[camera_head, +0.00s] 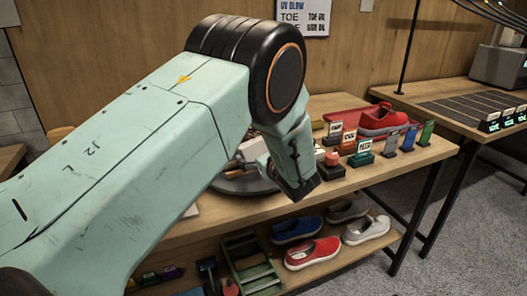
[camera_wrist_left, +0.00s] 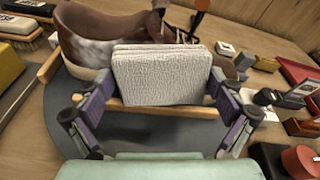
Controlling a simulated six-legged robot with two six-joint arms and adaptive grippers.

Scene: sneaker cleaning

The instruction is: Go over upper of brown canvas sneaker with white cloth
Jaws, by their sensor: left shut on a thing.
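The brown canvas sneaker (camera_wrist_left: 92,32) lies behind the cloth in the left wrist view, over a grey round tray (camera_wrist_left: 135,127) with a wooden bar. A whitish patch shows on its left part; the cloth hides its middle. My left gripper (camera_wrist_left: 162,84) is shut on the folded, textured white cloth (camera_wrist_left: 165,75), one finger on each side. The cloth is in front of the sneaker; I cannot tell whether they touch. In the head view my left arm hides the sneaker and most of the tray. My right gripper is in neither view.
On the bench (camera_head: 385,177), small labelled holders (camera_head: 361,155) and a red sneaker (camera_head: 382,118) in a red tray stand to the right. Several shoes (camera_head: 312,252) and a green crate (camera_head: 250,262) are on the shelf below. Brushes (camera_wrist_left: 20,27) lie left of the tray.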

